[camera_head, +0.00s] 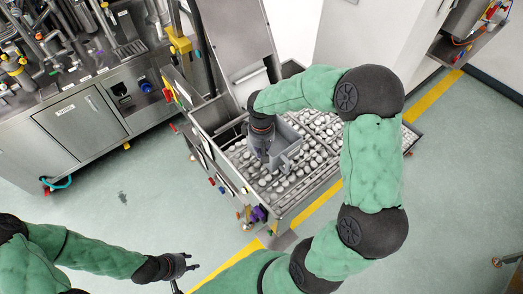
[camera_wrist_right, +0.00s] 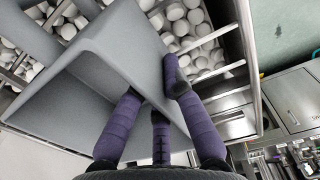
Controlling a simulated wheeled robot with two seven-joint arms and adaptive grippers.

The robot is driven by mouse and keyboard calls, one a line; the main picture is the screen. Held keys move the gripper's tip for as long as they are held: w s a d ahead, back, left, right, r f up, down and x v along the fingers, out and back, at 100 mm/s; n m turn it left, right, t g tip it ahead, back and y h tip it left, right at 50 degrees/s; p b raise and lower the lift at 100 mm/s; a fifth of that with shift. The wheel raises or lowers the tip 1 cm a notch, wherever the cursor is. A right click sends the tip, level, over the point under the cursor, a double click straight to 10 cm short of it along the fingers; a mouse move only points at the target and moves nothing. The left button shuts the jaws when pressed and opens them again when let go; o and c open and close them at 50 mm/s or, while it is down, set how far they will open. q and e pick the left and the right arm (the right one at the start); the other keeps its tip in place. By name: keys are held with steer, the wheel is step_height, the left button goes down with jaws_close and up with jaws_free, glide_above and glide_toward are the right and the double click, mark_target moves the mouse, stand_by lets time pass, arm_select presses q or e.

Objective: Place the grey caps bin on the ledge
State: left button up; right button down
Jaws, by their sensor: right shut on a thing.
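The grey caps bin (camera_head: 288,150) is over the cap-filled hopper of the elevator in the head view, tilted. My right gripper (camera_head: 264,153) is shut on one of its walls. In the right wrist view, the purple fingers (camera_wrist_right: 157,90) straddle the wall of the bin (camera_wrist_right: 75,85); the inside that shows holds no caps. I cannot tell whether the bin touches the caps below. The metal rim of the hopper (camera_head: 316,193) runs along its front; which part is the ledge is unclear. My left gripper (camera_head: 188,264) is open and empty over the floor at lower left.
White caps (camera_wrist_right: 178,22) fill the hopper under the bin. A tall metal chute (camera_head: 235,40) rises behind it. A metal cabinet machine (camera_head: 80,125) stands at left. A yellow floor line (camera_head: 318,205) passes the front.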

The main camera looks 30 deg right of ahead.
steer(key=shift+f, duration=0.15)
steer(key=c, duration=1.4)
jaws_free()
steer(key=shift+o, duration=0.2)
